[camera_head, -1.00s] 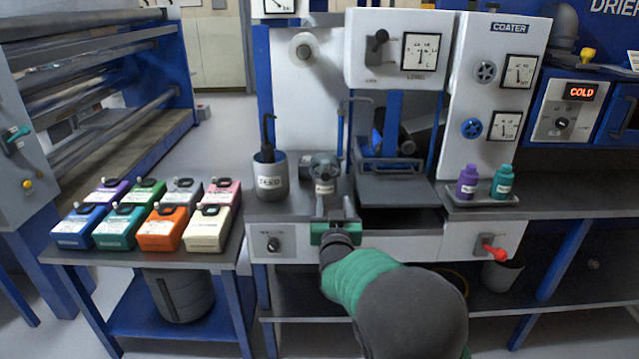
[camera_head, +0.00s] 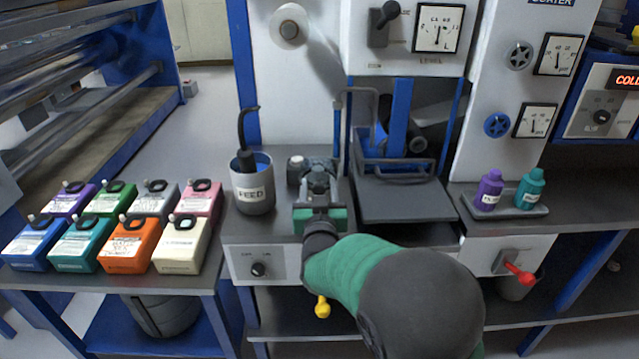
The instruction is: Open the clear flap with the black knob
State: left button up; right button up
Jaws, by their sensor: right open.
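My right gripper (camera_head: 318,184) is open above the front of the machine's grey bench top, its fingers pointing away from me between the FEED cup and the dark bay. A small pump-like device lies just beyond the fingers; I cannot tell whether they touch it. The clear flap cannot be made out with certainty. The bay between the blue posts (camera_head: 400,105) holds dark parts, including a small dark round part (camera_head: 417,144) that may be a black knob. It lies up and to the right of my right gripper, apart from it. My left gripper is not in view.
The grey FEED cup (camera_head: 254,196) stands left of my right gripper. A dark grey tray (camera_head: 405,200) lies below the bay. Purple (camera_head: 489,191) and teal (camera_head: 529,190) bottles stand on the right. Several coloured canisters fill the left side table. A red-handled lever (camera_head: 519,272) sticks out low right.

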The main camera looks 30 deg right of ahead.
jog(key=shift+w+a, duration=0.1)
jog(key=shift+a, duration=0.3)
jog(key=shift+a+r, duration=0.1)
jog(key=shift+c, duration=1.1)
jog(key=shift+d, duration=0.65)
jog(key=c, duration=0.7)
grip_shut()
jog(key=shift+a+f, duration=0.2)
jog(key=shift+f, duration=0.1)
